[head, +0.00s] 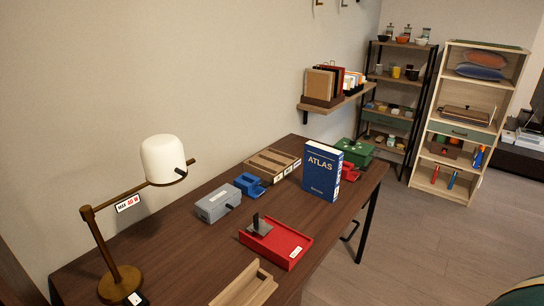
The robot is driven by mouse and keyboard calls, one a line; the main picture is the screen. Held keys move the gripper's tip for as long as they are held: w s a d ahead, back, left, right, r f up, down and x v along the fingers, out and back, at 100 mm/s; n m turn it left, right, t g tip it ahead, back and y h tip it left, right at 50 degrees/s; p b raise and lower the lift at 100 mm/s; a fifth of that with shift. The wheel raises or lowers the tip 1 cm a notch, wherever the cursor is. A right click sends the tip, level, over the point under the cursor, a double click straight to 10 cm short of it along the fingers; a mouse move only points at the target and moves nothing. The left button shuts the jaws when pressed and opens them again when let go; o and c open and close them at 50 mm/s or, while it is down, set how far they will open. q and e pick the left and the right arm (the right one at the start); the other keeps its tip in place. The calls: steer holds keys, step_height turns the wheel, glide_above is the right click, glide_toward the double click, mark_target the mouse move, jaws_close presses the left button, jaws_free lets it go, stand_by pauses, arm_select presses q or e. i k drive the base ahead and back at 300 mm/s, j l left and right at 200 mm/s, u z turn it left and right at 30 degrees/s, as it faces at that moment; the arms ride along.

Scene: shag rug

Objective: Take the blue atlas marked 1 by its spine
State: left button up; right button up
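The blue atlas (322,172) stands upright on the far part of the dark wooden desk (190,248). Its front cover faces me, with "ATLAS" in pale letters near the top and smaller lettering low down. I cannot make out a number 1 on it. Neither of my grippers is in view, and nothing is seen touching the atlas.
A green box (356,152) and a red object (350,172) are close behind the atlas. A wooden box (272,164), grey box (218,204), blue object (250,185) and red tray (292,250) lie nearer. A lamp (164,160) rises at left. Floor right of the desk is clear.

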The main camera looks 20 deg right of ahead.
mark_target(322, 168)
steer(key=l+u, duration=0.1)
steer(key=l, duration=0.35)
steer(key=k+l+u, duration=0.15)
steer(key=l, duration=0.25)
steer(key=l+u, duration=0.1)
steer(key=l, duration=0.35)
steer(key=k+l+u, duration=0.15)
steer(key=l, duration=0.25)
steer(key=i+l+u, duration=0.1)
steer(key=l+u, duration=0.15)
steer(key=l, duration=0.6)
steer(key=i+l, duration=0.4)
steer(key=i, duration=0.15)
steer(key=u, duration=0.05)
